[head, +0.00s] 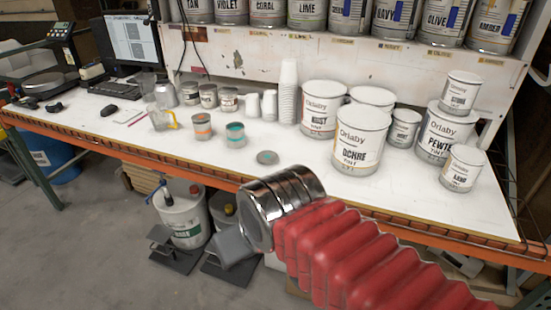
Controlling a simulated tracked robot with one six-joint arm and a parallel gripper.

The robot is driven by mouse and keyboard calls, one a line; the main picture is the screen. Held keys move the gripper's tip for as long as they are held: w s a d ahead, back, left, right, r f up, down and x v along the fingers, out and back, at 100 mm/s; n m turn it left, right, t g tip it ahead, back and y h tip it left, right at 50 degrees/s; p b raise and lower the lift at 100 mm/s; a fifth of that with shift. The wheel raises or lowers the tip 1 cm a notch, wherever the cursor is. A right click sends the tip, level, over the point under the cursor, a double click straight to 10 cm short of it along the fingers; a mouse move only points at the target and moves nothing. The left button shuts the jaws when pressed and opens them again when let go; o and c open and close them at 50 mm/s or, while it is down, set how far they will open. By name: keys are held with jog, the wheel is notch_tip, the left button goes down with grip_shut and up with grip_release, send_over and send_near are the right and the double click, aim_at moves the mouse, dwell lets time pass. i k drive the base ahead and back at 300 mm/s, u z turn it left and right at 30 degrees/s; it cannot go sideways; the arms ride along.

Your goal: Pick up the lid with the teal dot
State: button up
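A small round lid (267,157) lies flat on the white bench top near its front edge. A faint teal tint shows at its middle. My gripper (234,250) is in front of the bench and below its front edge, well apart from the lid. It shows as a grey blurred block beyond the metal end of my red-sleeved arm. Its fingers cannot be made out.
Several white labelled cans stand to the right, among them the Ochre can (361,138). White cups (288,90) are stacked behind the lid. A clear pitcher (158,117) stands at left. The orange bench rail (150,158) runs between my gripper and the bench top. Bench around the lid is clear.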

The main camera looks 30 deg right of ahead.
aim_at(267, 157)
jog(key=i, duration=1)
jog(key=z, duration=0.05)
